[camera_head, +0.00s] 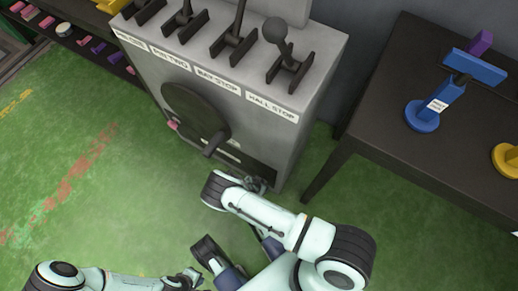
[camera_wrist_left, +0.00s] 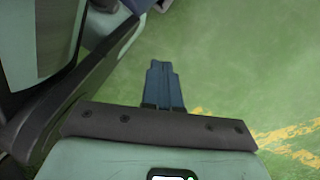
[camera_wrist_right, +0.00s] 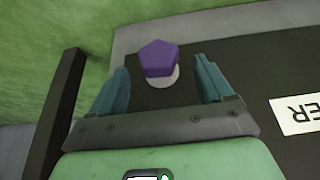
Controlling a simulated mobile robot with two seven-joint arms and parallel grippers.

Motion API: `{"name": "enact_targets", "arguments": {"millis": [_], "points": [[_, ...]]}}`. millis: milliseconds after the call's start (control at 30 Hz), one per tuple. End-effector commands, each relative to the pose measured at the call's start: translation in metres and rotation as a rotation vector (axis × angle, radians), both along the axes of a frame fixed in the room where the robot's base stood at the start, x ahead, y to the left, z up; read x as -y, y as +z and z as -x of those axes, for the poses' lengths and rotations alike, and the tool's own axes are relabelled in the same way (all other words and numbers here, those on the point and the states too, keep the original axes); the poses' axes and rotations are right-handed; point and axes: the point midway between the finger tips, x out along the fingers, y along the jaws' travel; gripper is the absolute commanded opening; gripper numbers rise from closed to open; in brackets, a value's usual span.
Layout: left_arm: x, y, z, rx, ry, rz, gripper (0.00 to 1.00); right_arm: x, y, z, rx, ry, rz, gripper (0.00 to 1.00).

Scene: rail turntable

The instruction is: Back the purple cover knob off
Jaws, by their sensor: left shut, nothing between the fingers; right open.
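The purple knob (camera_wrist_right: 160,58) is a faceted cap on a pale round collar, on a dark cover plate (camera_wrist_right: 200,35) with a white label ending in "ER". In the right wrist view my right gripper (camera_wrist_right: 165,85) is open, one finger on each side of the knob, with gaps on both sides. In the head view my right gripper (camera_head: 257,184) is at the low dark panel of the grey lever cabinet (camera_head: 285,125); the purple knob is not visible there. My left gripper (camera_wrist_left: 163,85) is shut and empty over green floor; it also shows in the head view (camera_head: 192,276).
The cabinet carries several upright levers on top and a dark crank disc (camera_head: 195,110) on its front. A dark table (camera_head: 400,120) at right holds a blue stand (camera_head: 424,115) and a yellow piece (camera_head: 508,160). A shelf stands at upper left. The green floor at left is clear.

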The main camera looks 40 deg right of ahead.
Motion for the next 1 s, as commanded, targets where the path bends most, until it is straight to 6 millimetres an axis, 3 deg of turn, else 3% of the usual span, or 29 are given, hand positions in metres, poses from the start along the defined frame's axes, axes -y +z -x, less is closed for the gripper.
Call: {"name": "enact_targets", "arguments": {"millis": [200, 533, 567, 700, 733, 1000], "points": [[-0.001, -0.007, 0.016, -0.054, 0.006, 0.004, 0.0, 0.008, -0.021, -0.003, -0.001, 0.001, 0.002, 0.8], [-0.002, -0.008, 0.019, -0.062, 0.006, 0.005, 0.0, 0.009, -0.023, -0.004, 0.0, 0.001, 0.0, 0.8], [-0.002, -0.008, 0.019, -0.062, 0.006, 0.005, 0.0, 0.009, -0.023, -0.004, 0.0, 0.001, 0.0, 0.74], [-0.002, -0.008, 0.019, -0.061, 0.006, 0.005, 0.0, 0.009, -0.023, -0.004, 0.0, 0.001, 0.0, 0.28], [-0.002, -0.008, 0.019, -0.061, 0.006, 0.005, 0.0, 0.009, -0.023, -0.004, 0.0, 0.001, 0.0, 0.24], [-0.002, -0.008, 0.018, -0.061, 0.006, 0.006, 0.0, 0.008, -0.023, -0.004, -0.019, 0.003, 0.008, 0.24]]}}
